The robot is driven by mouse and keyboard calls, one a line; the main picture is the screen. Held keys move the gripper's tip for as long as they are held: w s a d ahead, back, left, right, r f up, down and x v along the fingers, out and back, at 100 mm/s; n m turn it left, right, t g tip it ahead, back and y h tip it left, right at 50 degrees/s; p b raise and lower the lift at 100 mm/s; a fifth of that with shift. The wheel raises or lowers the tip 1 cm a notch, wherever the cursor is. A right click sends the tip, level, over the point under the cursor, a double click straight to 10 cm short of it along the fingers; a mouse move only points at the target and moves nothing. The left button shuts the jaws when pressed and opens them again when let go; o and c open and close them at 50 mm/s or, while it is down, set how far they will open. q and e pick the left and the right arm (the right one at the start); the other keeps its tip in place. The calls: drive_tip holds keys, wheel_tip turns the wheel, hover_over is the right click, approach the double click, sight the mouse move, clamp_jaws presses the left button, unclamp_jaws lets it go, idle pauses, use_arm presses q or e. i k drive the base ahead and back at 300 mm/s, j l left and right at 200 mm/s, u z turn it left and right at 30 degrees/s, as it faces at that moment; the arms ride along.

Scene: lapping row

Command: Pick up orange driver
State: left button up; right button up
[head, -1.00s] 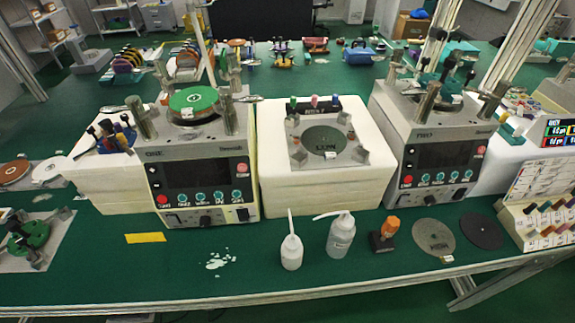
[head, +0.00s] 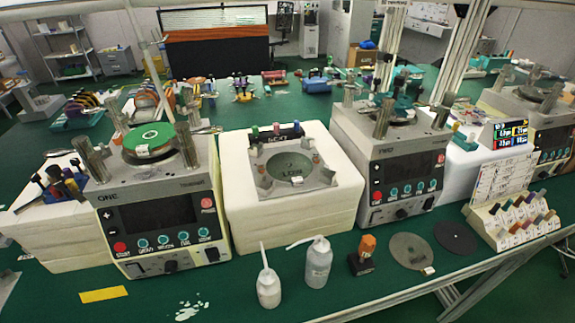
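An orange-handled tool (head: 368,244), which looks like the orange driver, stands upright in a small dark block (head: 360,266) near the front edge of the green table. It is to the right of two white bottles and left of a grey disc. Its lower part is hidden by the block. Neither of my grippers shows in the head view.
A squeeze bottle (head: 318,265) and a smaller bottle (head: 268,288) stand left of the block. A grey disc (head: 410,250) and a black disc (head: 455,238) lie right. Machines (head: 165,215) (head: 405,165) and a white block (head: 290,215) stand behind. White spill (head: 190,311) lies front left.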

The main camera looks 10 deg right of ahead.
sight(368, 246)
drive_tip(key=z, duration=1.15)
